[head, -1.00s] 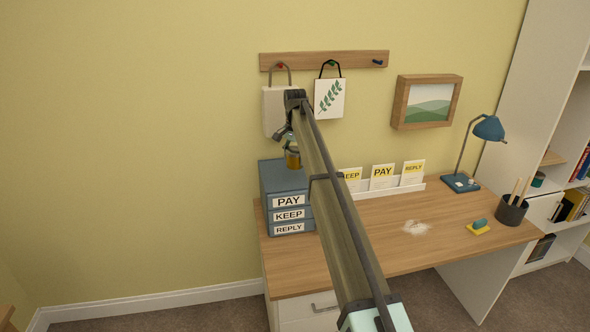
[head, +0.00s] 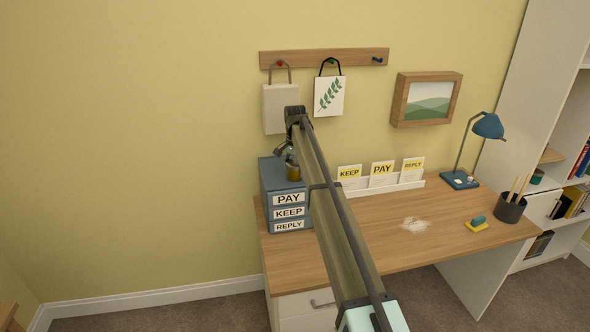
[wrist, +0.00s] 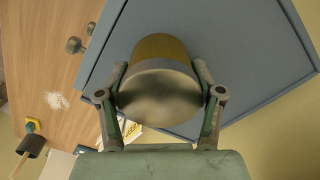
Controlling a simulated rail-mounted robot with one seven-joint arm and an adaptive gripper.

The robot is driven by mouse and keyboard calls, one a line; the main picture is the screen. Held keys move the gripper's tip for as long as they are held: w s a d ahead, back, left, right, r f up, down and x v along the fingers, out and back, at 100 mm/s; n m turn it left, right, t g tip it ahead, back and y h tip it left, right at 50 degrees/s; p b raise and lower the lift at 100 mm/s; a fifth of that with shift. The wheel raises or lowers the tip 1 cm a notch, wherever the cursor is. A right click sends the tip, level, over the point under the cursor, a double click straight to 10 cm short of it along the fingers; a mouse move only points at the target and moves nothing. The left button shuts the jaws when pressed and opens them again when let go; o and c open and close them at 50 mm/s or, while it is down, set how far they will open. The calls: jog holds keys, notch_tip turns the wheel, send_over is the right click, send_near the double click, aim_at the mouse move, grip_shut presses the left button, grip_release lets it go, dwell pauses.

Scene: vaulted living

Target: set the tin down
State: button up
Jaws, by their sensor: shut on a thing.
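The tin (head: 293,172) is a small mustard-yellow cylinder with a paler end. In the wrist view the tin (wrist: 158,50) stands between the two fingers of my gripper (wrist: 160,92), which is shut on its sides. The tin is over the top of a blue-grey drawer unit (head: 270,174) labelled PAY, KEEP and REPLY. The unit's flat top (wrist: 235,45) is bare around the tin in the wrist view. I cannot tell whether the tin's base touches it. My arm hides part of the tin and unit in the head view.
The unit stands at the desk's (head: 375,225) left end, below a hanging cream bag (head: 279,112). A white card rack (head: 405,184) is to the right. A blue lamp (head: 460,180), pen cup (head: 510,207) and sponge (head: 477,224) stand farther right.

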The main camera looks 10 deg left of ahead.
aim_at(295, 162)
jog(key=o, duration=1.2)
jog(key=shift+o, duration=0.2)
notch_tip(295, 162, up, 12)
jog(key=shift+r+b, duration=0.1)
jog(key=shift+b, duration=1.1)
